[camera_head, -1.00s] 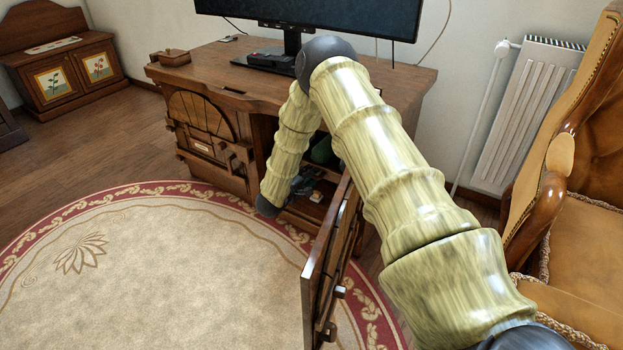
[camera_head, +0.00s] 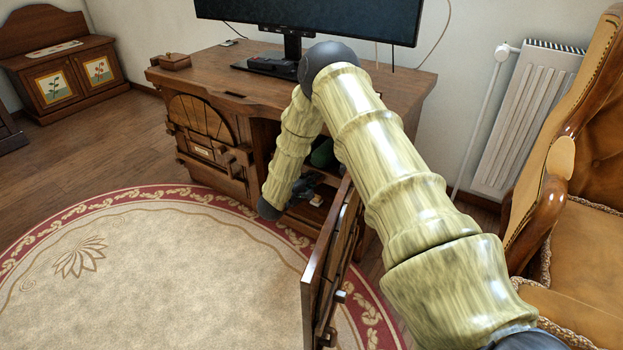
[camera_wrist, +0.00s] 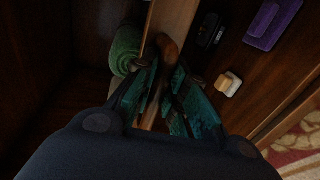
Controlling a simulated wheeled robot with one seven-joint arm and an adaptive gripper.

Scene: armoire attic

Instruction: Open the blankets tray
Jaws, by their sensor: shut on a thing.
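The blankets tray shows in the wrist view as a pale wooden front edge (camera_wrist: 177,18) with a brown wooden handle (camera_wrist: 167,47). A rolled green blanket (camera_wrist: 126,45) lies just left of this edge; green also shows inside the desk cabinet in the head view (camera_head: 322,153). My gripper (camera_wrist: 168,78) has its teal fingers on both sides of the handle and is shut on it. In the head view my gripper (camera_head: 306,183) is a small dark shape in the cabinet opening, partly hidden by my arm. How far out the tray is, I cannot tell.
The open cabinet door (camera_head: 327,263) stands out toward me, right of the opening. A purple object (camera_wrist: 272,23), a black object (camera_wrist: 209,29) and a cream block (camera_wrist: 230,83) lie right of the handle. An armchair (camera_head: 575,240) stands right; the rug (camera_head: 150,270) is clear.

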